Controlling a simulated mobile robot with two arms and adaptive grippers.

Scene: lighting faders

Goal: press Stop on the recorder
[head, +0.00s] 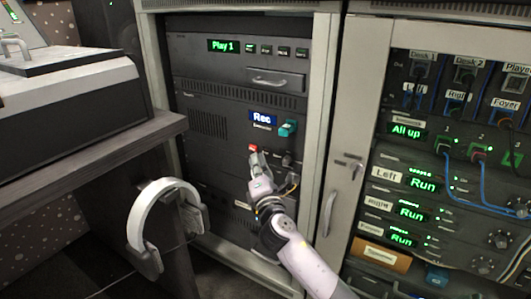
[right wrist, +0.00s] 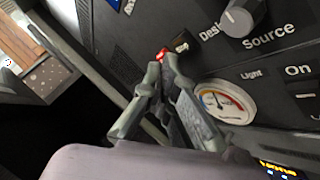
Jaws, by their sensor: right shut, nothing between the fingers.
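The recorder (head: 215,155) is a dark panel in the left rack with a blue "Rec" display (head: 262,117). A red button (head: 253,148) sits below the display. In the right wrist view the red button (right wrist: 162,55) is beside a small dark label (right wrist: 181,46) that seems to read "Stop". My right gripper (head: 256,158) is shut and empty, its fingertips (right wrist: 163,66) right at the red button and partly covering it. I cannot tell whether they touch it or whether it is pushed in. My left gripper is not in view.
A teal switch (head: 288,128) is right of the display. The wrist view shows a Source knob (right wrist: 238,18) and a round gauge (right wrist: 224,105) close to the fingers. White headphones (head: 150,215) hang at the desk's side. A second rack (head: 425,150) with cables stands right.

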